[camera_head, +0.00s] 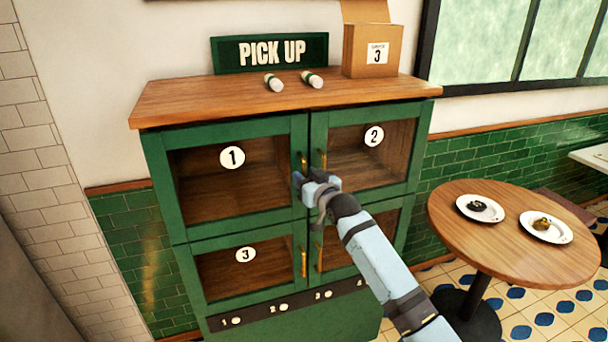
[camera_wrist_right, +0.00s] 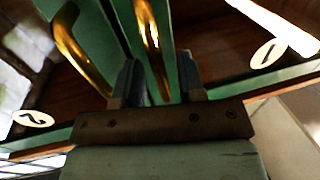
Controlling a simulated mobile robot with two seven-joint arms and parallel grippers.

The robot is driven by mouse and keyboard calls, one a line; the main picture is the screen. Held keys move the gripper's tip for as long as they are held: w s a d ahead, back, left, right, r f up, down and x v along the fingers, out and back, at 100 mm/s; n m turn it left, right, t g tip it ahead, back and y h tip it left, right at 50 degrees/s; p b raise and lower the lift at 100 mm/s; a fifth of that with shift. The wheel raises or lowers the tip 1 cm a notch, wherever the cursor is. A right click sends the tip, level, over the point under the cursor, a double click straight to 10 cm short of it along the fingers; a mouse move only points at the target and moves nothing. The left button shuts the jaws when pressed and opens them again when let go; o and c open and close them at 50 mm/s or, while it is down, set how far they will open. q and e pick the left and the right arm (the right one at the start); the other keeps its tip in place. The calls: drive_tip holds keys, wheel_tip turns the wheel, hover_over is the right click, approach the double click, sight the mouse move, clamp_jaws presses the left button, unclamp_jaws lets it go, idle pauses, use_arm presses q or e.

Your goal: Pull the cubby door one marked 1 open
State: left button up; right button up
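The cubby door marked 1 (camera_head: 232,215) is the upper left door of the green cabinet. It looks shut, with a brown inside showing through its pane. Its brass handle (camera_head: 304,160) stands upright at the door's right edge; my gripper hides its lower part. My right gripper (camera_head: 300,181) is at the lower end of this handle. In the right wrist view, the two fingers (camera_wrist_right: 159,68) stand apart, with the door 1 handle (camera_wrist_right: 148,25) running into the gap between them. I cannot tell whether they touch it. My left gripper is not in view.
Door 2's handle (camera_head: 322,159) is close beside, and shows outside the fingers in the wrist view (camera_wrist_right: 78,48). Door 3 (camera_head: 240,273) is below. A box (camera_head: 372,55) and two small rolls (camera_head: 312,79) sit on top. A round table (camera_head: 500,235) with plates stands right.

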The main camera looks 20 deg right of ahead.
drive_tip(key=shift+w+a, duration=0.1)
drive_tip(key=shift+w, duration=0.35)
drive_tip(key=shift+c, duration=0.5)
clamp_jaws()
drive_tip(key=shift+s+f, duration=0.1)
drive_tip(key=shift+s, duration=0.05)
